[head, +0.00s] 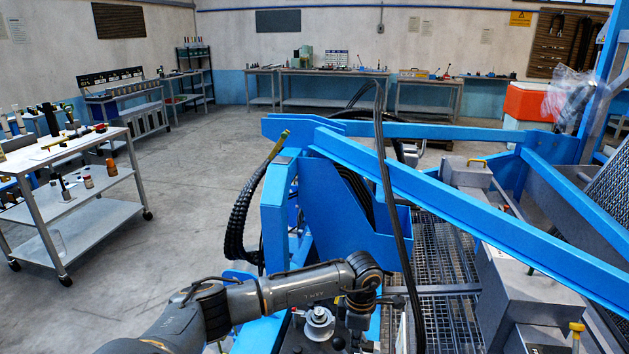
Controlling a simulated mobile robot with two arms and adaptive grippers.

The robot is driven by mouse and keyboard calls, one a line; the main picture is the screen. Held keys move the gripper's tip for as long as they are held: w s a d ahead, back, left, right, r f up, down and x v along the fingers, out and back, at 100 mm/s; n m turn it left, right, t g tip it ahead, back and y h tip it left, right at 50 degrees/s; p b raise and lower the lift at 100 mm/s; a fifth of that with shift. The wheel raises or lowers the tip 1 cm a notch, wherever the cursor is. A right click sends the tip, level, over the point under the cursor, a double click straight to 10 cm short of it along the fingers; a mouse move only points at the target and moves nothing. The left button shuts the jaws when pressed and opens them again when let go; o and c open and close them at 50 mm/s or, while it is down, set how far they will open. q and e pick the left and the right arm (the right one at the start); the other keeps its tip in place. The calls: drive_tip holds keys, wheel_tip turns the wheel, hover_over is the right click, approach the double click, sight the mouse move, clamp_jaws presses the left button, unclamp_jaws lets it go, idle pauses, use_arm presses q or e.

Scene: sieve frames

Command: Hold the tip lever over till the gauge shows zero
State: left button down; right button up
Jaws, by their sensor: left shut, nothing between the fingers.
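My left arm reaches in from the bottom left, and its wrist bends down over the blue machine's near end. My left gripper (358,322) points down there, shut, with nothing seen between its fingers; its tips are small and partly hidden. Just left of it is a round silver fitting (319,317) on a dark panel; I cannot tell whether it is the gauge, and no reading shows. I cannot pick out the tip lever for certain, nor tell whether the gripper touches one. My right gripper is not in view.
The blue frame (450,200) crosses the middle and right, over a metal grating (440,262). A black hose bundle (243,215) hangs at its left side. A yellow-topped post (577,328) stands at lower right. A shelved cart (85,235) stands left; the floor between is clear.

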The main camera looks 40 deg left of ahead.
sight(334, 339)
use_arm(q)
drive_tip(key=shift+s+a+f+b, duration=0.25)
drive_tip(key=shift+s+a, duration=0.15)
drive_tip(key=shift+a, duration=0.25)
drive_tip(key=shift+s+a+f+b, duration=0.1)
drive_tip(key=shift+s+a+f, duration=0.1)
drive_tip(key=shift+s+a, duration=0.35)
drive_tip(key=shift+w+a, duration=0.1)
drive_tip(key=shift+a, duration=0.1)
drive_tip(key=shift+s+a+f+b, duration=0.15)
drive_tip(key=shift+s+a, duration=0.1)
drive_tip(key=shift+a, duration=0.2)
drive_tip(key=shift+s+a+f+b, duration=0.15)
drive_tip(key=shift+s+a, duration=0.1)
drive_tip(key=shift+a, duration=0.2)
idle(5.4)
